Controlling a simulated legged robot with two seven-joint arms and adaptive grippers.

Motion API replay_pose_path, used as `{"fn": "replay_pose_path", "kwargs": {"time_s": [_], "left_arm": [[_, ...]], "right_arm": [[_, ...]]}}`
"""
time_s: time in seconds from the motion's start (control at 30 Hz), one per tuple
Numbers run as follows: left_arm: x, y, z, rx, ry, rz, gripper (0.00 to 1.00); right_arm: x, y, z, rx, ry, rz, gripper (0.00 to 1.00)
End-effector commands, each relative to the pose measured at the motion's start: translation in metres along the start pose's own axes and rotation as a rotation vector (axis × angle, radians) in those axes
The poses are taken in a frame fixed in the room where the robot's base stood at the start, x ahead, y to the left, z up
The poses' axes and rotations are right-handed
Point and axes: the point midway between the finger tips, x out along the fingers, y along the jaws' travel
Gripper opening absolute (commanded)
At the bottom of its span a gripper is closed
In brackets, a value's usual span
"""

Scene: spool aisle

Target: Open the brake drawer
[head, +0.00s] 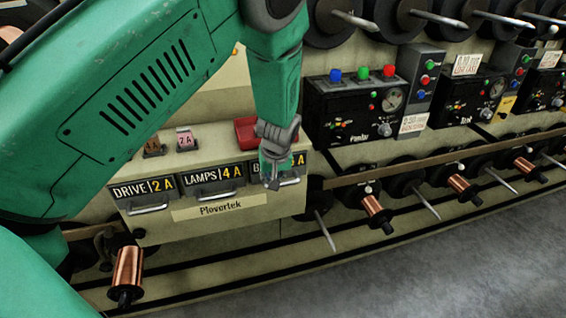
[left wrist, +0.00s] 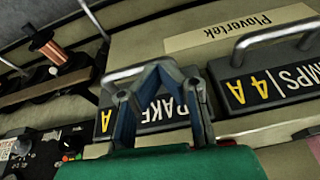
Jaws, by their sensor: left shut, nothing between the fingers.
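The brake drawer (head: 298,160) is the rightmost of three drawers in the cream Plovertek cabinet (head: 225,228). Its black label is partly hidden by my gripper. Its front looks in line with the other two. In the left wrist view the brake drawer label (left wrist: 160,116) appears upside down, with a metal bar handle (left wrist: 118,74). My left gripper (head: 272,182) points down in front of this drawer, at its handle. In the left wrist view its fingers (left wrist: 156,68) are closed together at the handle bar, with nothing held; whether they touch it is unclear. My right gripper is not in view.
The lamps drawer (head: 213,180) and drive drawer (head: 144,194) sit to the left, each with a handle. A red tray (head: 245,132) and small fuse blocks (head: 186,138) are on the cabinet top. Spools and rods (head: 372,205) jut out at right. The grey floor (head: 450,270) is clear.

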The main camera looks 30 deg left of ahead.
Motion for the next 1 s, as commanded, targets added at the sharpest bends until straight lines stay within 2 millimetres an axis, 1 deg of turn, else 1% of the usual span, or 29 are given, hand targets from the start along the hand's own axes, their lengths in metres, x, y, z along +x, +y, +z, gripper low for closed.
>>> {"fn": "replay_pose_path", "kwargs": {"time_s": [0.03,0.1,0.17,0.2,0.27,0.5,0.7,0.83,1.0], "left_arm": [[-0.022,0.009,-0.018,-0.04,0.009,0.005,0.0],[-0.035,0.016,-0.03,-0.079,0.01,0.007,0.0],[-0.038,0.018,-0.035,-0.098,0.008,0.006,0.0],[-0.037,0.019,-0.037,-0.103,0.008,0.007,0.0],[-0.029,0.019,-0.037,-0.106,0.005,0.005,0.0],[0.014,0.019,-0.035,-0.103,0.006,0.004,0.0],[0.044,0.02,-0.035,-0.102,0.009,0.006,0.0],[0.054,0.021,-0.036,-0.102,0.01,0.006,0.0],[0.058,0.02,-0.036,-0.102,0.009,0.006,0.0]], "right_arm": [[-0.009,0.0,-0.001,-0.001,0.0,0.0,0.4],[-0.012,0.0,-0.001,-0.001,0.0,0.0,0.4],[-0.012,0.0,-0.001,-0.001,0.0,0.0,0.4],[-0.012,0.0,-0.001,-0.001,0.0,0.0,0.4],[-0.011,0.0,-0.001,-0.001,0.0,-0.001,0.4],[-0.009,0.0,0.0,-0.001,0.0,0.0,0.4],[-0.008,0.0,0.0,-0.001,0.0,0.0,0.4],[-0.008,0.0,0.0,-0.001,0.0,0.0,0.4],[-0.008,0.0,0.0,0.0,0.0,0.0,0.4]]}}
